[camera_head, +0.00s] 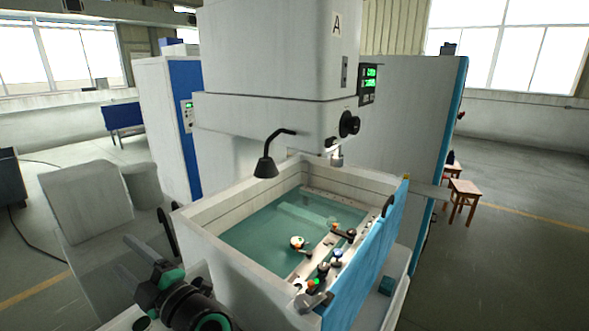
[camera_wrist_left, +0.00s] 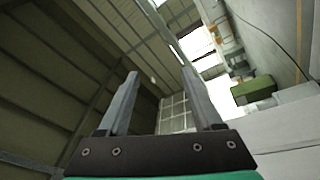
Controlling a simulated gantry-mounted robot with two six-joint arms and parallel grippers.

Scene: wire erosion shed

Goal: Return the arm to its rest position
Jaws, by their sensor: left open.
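My left gripper (camera_head: 140,249) shows at the lower left of the head view, with dark fingers and green and black wrist parts, in front of the machine and left of its tank. The fingers point up and to the left and hold nothing. In the left wrist view the two grey fingers (camera_wrist_left: 159,72) stand apart with empty space between them, aimed toward the roof and windows. My right gripper is not in view.
A wire erosion machine (camera_head: 270,60) fills the middle. Its open tank (camera_head: 215,240) holds greenish liquid and several small fixtures. A grey cabinet (camera_head: 85,200) stands at left, a wooden stool (camera_head: 463,188) at right.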

